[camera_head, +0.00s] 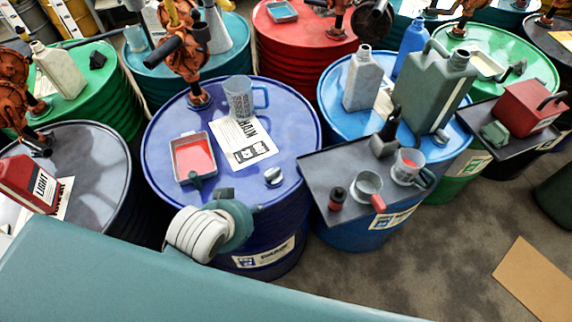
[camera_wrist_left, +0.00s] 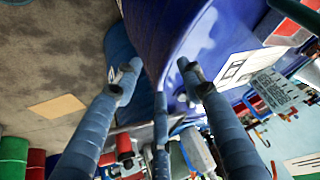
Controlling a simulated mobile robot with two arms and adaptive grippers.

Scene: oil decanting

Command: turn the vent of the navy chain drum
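The navy drum (camera_head: 295,130) stands left of centre in the head view, with a paper label on its front. A small silver cap (camera_head: 273,175), which looks like the vent, sits on its lid near the front right edge. My left gripper (camera_head: 240,205) is at the drum's front rim, left of the cap and apart from it. In the left wrist view its fingers (camera_wrist_left: 160,72) are spread with nothing between them, and the navy drum's side (camera_wrist_left: 185,30) is close beyond. The cap cannot be made out there. My right gripper is not in view.
A tray of red liquid (camera_head: 196,158), a printed sheet (camera_head: 240,145) and a clear jug (camera_head: 239,98) are on the navy lid. A dark shelf (camera_head: 325,170) with cups adjoins on the right. Open floor (camera_head: 430,260) lies at front right.

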